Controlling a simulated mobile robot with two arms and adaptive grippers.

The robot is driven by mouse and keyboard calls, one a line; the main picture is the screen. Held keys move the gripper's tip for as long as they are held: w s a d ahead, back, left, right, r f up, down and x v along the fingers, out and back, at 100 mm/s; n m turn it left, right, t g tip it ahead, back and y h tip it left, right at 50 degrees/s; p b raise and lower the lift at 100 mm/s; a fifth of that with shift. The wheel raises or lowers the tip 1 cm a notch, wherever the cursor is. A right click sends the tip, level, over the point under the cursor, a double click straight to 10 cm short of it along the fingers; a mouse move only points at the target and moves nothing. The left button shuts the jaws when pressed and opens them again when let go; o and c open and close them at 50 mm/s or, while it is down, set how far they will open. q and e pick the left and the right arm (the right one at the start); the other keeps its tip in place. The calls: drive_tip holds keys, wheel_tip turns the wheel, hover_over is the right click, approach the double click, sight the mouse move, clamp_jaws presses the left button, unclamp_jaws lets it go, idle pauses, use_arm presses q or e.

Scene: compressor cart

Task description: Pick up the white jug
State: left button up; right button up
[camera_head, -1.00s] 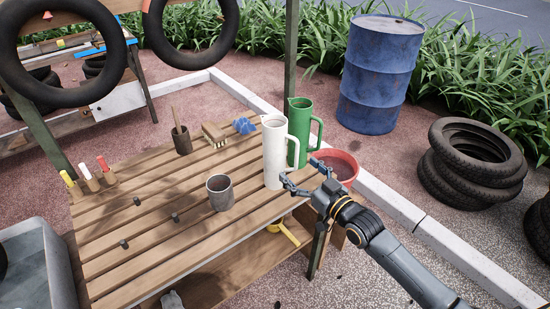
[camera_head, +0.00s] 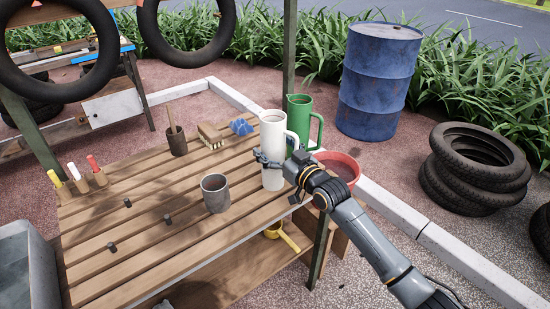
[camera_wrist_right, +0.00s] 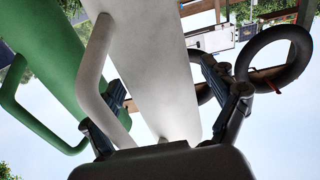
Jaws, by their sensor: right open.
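The white jug (camera_head: 272,135) stands upright on the slatted wooden table, near its right edge. My right gripper (camera_head: 278,163) is at the jug's lower front, open. In the right wrist view the white jug (camera_wrist_right: 150,65) rises between the two spread fingers of the gripper (camera_wrist_right: 165,105). Its handle (camera_wrist_right: 92,75) is on the left side there, close to the left finger. I cannot tell whether either finger touches the jug. My left gripper is not in view.
A green jug (camera_head: 300,118) stands right behind the white one. A grey cup (camera_head: 215,194), a brush (camera_head: 211,136) and a brown pot (camera_head: 177,142) are on the table (camera_head: 150,240). A red bucket (camera_head: 338,168) is beyond the right edge.

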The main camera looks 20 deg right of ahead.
drive_tip(key=shift+c, duration=0.4)
drive_tip(key=c, duration=1.4)
drive_tip(key=shift+r, duration=0.1)
drive_tip(key=shift+c, duration=1.1)
drive_tip(key=shift+r, duration=0.2)
